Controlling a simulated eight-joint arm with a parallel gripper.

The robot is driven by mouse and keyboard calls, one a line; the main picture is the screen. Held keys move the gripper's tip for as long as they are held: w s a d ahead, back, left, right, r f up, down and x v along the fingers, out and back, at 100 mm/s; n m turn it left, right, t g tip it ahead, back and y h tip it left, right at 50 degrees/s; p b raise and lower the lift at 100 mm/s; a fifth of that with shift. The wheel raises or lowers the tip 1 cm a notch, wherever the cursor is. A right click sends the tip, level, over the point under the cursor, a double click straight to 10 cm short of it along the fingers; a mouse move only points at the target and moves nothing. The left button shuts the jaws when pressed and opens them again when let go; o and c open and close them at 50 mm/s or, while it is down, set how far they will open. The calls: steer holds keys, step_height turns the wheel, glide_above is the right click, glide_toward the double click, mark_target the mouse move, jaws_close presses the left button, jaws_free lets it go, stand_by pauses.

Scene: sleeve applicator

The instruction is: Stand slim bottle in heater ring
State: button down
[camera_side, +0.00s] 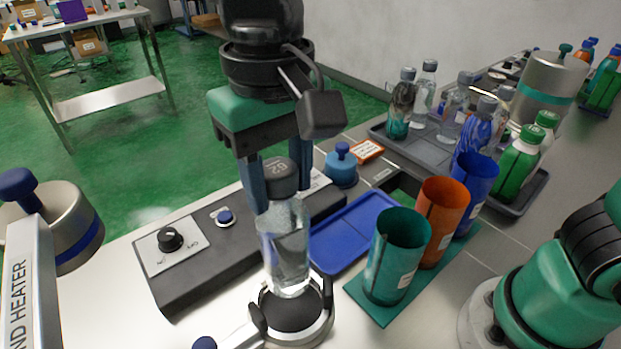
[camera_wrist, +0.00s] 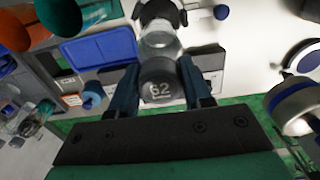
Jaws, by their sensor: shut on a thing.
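The slim bottle (camera_side: 286,240) is clear with a dark grey cap and hangs upright in my gripper (camera_side: 278,185). My gripper is shut on its upper end, by the cap. In the wrist view the cap (camera_wrist: 161,82) sits between the two fingers of my gripper (camera_wrist: 163,80). The heater ring (camera_side: 291,310) is a dark round pad with a metal ring and dark posts, at the bottom of the side view. The bottle's base shows over the pad; I cannot tell whether it touches. In the wrist view the ring (camera_wrist: 160,12) is partly hidden behind the bottle.
A dark control box (camera_side: 215,255) with a knob stands behind the ring. Teal (camera_side: 392,262), orange (camera_side: 440,215) and blue (camera_side: 474,185) sleeves stand to the right on a green mat (camera_side: 368,308). A blue tray (camera_side: 345,235) lies between. Trays of bottles (camera_side: 520,165) are at the back right.

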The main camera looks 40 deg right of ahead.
mark_target(284, 231)
steer(key=shift+f, duration=0.15)
steer(key=shift+f, duration=3.45)
jaws_free()
steer(key=shift+r, duration=0.15)
steer(key=shift+r, duration=4.4)
